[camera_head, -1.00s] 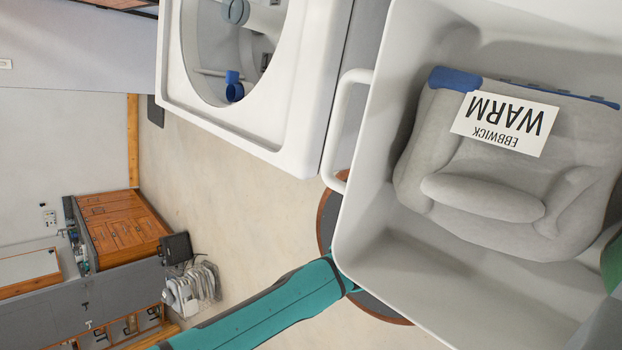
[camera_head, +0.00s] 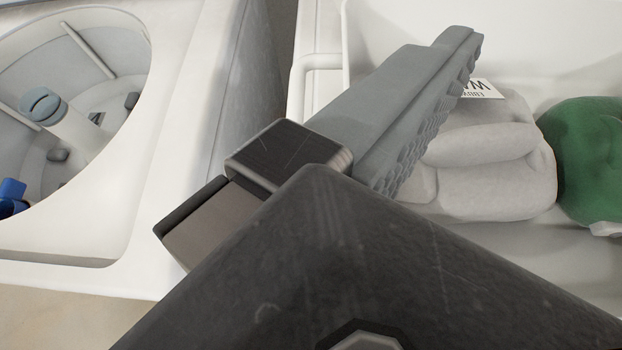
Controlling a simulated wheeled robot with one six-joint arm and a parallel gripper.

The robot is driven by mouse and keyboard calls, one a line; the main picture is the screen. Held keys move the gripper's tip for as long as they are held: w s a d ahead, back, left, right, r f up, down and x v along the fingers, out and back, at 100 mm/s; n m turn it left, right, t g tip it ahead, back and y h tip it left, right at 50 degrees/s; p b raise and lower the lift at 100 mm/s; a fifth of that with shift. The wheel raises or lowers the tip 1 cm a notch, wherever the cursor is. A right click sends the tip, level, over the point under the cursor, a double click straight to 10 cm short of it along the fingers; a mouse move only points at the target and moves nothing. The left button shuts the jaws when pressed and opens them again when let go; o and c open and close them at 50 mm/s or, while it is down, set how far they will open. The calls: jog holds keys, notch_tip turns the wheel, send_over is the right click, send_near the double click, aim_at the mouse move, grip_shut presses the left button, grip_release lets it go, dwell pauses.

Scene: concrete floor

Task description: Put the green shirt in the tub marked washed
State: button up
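A bunched green cloth item (camera_head: 582,160), likely the green shirt, lies at the right edge in a white tub (camera_head: 540,75), beside a grey garment (camera_head: 490,165). A small white piece shows at its lower edge, and the frame cuts off its right side. My gripper (camera_head: 455,55) fills the middle of the view. One long grey finger with a ridged pad reaches up and right over the tub and hides part of the grey garment. The other finger cannot be made out. I see no contact with the green cloth and no marking that reads washed.
A white card (camera_head: 480,88) lies on the grey garment, mostly hidden; earlier it read EBBWICK WARM. A white washing machine (camera_head: 190,130) with an open round drum stands at the left, a blue item (camera_head: 12,192) inside it. A dark gap separates machine and tub.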

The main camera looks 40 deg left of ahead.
jog(key=s+t, duration=0.1)
jog(key=s+f+m+t, duration=0.1)
jog(key=s, duration=0.1)
jog(key=s+a, duration=0.1)
jog(key=s, duration=0.1)
jog(key=shift+s+a+f+t+y, duration=0.1)
jog(key=shift+f+t+y, duration=0.2)
jog(key=shift+f+t, duration=0.1)
dwell(0.8)
